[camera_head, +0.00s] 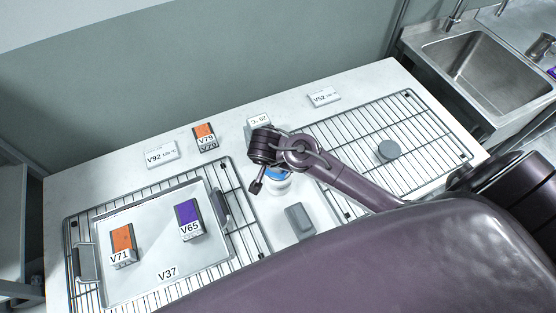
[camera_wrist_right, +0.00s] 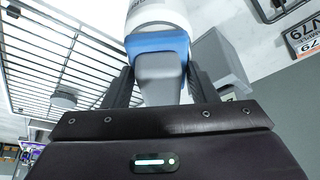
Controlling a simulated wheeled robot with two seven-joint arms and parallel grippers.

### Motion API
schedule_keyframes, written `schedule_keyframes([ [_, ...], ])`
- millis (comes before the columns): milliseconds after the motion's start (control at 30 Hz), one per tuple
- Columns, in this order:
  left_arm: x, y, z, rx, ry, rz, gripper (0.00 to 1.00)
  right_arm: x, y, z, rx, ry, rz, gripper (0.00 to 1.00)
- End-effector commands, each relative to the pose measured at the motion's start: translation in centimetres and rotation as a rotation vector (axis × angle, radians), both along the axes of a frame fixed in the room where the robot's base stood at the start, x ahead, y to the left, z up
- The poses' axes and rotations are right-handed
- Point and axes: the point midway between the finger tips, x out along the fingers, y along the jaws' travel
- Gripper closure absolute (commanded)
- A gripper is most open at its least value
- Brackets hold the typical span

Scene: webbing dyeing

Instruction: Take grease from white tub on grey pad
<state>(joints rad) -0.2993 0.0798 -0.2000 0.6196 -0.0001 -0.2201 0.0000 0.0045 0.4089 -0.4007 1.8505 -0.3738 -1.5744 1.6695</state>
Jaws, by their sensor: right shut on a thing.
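The white tub (camera_head: 279,187) stands on the worktop between the two racks, with blue at its top, partly hidden by my right gripper (camera_head: 257,186). In the right wrist view the white tub (camera_wrist_right: 156,12) is at the top, just beyond the fingertips. My right gripper (camera_wrist_right: 158,90) is shut on a grey block (camera_wrist_right: 158,78), perhaps the grey pad. A blue band (camera_wrist_right: 157,42) lies between the block and the tub; I cannot tell whether it belongs to the block or tub. Another grey block (camera_head: 299,220) lies in front of the tub. My left gripper is not in view.
A metal tray (camera_head: 150,275) holding orange V71 and purple V65 packs sits on the left rack. The right rack (camera_head: 420,130) carries a grey disc (camera_head: 388,150). A small box (camera_head: 258,121) and label cards stand behind the tub. A sink (camera_head: 490,70) is at the far right.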

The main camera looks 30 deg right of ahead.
Motion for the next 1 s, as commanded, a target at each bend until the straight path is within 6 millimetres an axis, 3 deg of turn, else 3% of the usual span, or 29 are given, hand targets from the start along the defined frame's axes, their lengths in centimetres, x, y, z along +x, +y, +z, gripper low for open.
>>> schedule_keyframes([
  [167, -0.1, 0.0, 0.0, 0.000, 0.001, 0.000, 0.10, -0.1, 0.1, 0.1, 0.000, 0.004, 0.001, 0.66],
  [1000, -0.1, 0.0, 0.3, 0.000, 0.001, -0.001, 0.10, 0.0, 0.1, 6.7, 0.001, 0.000, 0.000, 0.66],
])
